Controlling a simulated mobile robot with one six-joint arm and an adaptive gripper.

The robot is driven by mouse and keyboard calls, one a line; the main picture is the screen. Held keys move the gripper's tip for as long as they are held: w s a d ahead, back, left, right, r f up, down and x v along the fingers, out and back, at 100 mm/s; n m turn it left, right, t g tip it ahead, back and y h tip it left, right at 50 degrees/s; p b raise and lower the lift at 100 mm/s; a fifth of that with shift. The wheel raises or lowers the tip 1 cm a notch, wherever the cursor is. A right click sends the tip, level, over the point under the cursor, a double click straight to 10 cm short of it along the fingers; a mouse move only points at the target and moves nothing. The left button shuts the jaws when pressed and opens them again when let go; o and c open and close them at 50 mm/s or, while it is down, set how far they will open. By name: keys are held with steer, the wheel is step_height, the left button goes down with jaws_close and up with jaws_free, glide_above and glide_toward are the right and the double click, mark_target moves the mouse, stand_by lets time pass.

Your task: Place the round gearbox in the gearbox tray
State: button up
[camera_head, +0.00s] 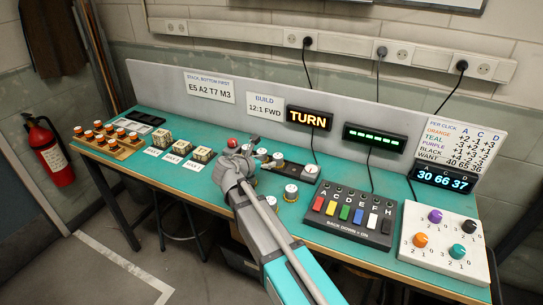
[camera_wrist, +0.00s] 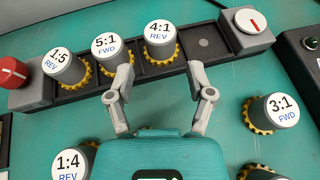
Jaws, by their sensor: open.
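The gearbox tray (camera_wrist: 205,68) is a dark strip between a red knob and a white dial; it also shows in the head view (camera_head: 294,169). In the wrist view it holds three round gearboxes, 1:5 REV (camera_wrist: 64,68), 5:1 FWD (camera_wrist: 106,54) and 4:1 REV (camera_wrist: 160,40). Its slot nearest the dial is empty. Round gearboxes 3:1 FWD (camera_wrist: 275,112) and 1:4 REV (camera_wrist: 74,162) stand on the bench in front. My gripper (camera_wrist: 160,72) is open and empty, with its fingertips over the tray's front edge. My palm hides a yellow-toothed gear behind it.
A black switch box (camera_head: 350,215) and a white knob panel (camera_head: 440,240) stand right. An orange-capped rack (camera_head: 110,145) and small block stacks (camera_head: 203,155) stand left. A sign (camera_head: 266,106) reads BUILD 12:1 FWD. A lit TURN display (camera_head: 309,118) stands behind.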

steer(key=shift+p+v, duration=0.6)
steer(key=shift+v, duration=1.65)
